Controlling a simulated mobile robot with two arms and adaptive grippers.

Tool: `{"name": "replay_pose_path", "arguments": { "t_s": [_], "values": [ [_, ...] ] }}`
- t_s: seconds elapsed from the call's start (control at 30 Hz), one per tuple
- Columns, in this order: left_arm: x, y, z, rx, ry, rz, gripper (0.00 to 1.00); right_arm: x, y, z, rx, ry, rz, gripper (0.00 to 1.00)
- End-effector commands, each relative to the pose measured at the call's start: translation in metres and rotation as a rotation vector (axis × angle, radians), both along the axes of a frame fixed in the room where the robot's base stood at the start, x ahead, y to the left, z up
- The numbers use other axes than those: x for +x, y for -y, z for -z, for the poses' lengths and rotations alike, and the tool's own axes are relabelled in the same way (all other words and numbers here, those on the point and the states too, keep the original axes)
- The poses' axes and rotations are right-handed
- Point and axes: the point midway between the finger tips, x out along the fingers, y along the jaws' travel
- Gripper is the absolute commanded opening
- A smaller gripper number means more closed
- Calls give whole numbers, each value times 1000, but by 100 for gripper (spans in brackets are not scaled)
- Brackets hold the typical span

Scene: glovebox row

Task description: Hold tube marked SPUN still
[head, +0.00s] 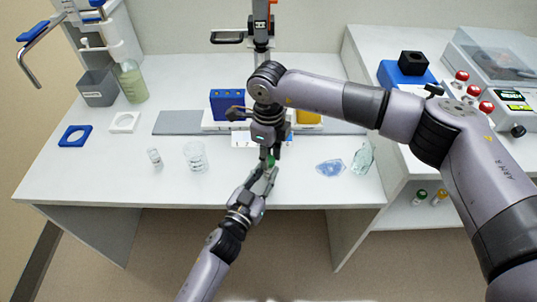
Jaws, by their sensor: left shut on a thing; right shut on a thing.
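A small tube with a green cap (271,161) is between my two grippers, above the front part of the bench. My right gripper (270,153) reaches down from above and is shut at the green cap. My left gripper (267,176) comes up from the front and is shut on the tube just below. The fingers hide most of the tube, and I cannot read any marking on it.
A clear beaker (195,157) and a small vial (154,157) stand left of the grippers. A blue translucent piece (330,168) and a clear bottle (362,158) are to the right. A blue rack (227,104) stands behind. The front edge is close.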

Motion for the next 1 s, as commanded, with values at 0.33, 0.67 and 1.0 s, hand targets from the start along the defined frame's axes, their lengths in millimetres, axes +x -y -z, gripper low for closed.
{"name": "replay_pose_path", "arguments": {
  "t_s": [0.33,0.67,1.0],
  "values": [
    [0,0,0,0,-1,0,0,1,0,-1,0,2,-782,0],
    [0,0,0,0,-1,0,0,0,0,-1,0,0,-1411,0],
    [0,0,0,0,-1,0,0,0,0,-1,-1,1,-1489,0]
  ]
}}
